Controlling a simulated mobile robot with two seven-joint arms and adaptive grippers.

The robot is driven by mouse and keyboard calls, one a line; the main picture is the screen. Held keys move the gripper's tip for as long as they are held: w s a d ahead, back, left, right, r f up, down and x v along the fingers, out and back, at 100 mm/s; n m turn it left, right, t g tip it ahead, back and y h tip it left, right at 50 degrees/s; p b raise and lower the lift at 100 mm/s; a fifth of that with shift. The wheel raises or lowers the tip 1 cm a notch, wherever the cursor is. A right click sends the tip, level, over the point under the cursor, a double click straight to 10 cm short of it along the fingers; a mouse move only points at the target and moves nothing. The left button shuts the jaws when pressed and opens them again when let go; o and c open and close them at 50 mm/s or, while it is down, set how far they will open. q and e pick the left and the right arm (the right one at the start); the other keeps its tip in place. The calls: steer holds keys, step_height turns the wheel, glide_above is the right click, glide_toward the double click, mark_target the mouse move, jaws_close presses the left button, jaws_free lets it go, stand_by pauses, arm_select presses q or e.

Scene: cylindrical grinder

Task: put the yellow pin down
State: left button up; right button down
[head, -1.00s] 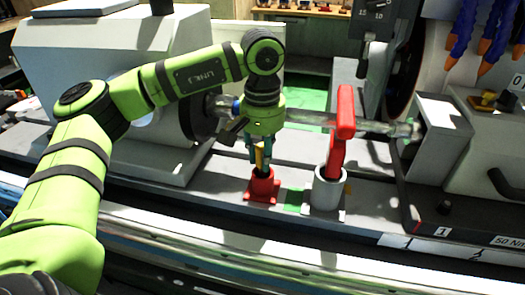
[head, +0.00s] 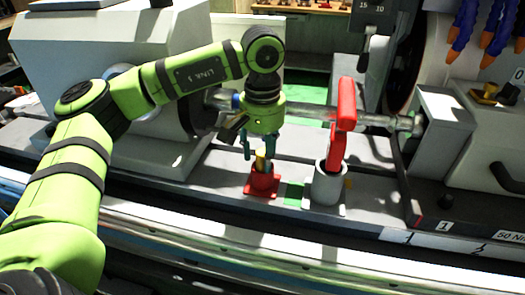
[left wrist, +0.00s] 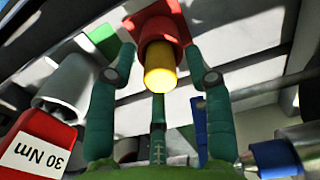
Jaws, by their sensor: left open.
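The yellow pin (head: 261,160) stands upright in the red holder (head: 262,185) on the machine's grey bed. The pin also shows in the left wrist view (left wrist: 160,70), with its lower end inside the red holder (left wrist: 160,24). My left gripper (head: 259,150) is above the holder, its fingers pointing down. In the left wrist view its fingers (left wrist: 160,62) are spread on either side of the pin, with a gap on each side. My right gripper is not in view.
A red-handled tool (head: 338,130) marked 30 Nm in the wrist view stands in a grey cup (head: 328,188) just right of the holder. A horizontal shaft (head: 306,113) runs behind my gripper. A green patch (head: 294,194) lies between holder and cup.

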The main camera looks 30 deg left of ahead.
arm_select(q)
steer(key=shift+r+p, duration=0.45)
steer(key=shift+r, duration=0.1)
step_height(320, 180, up, 12)
stand_by(0.4)
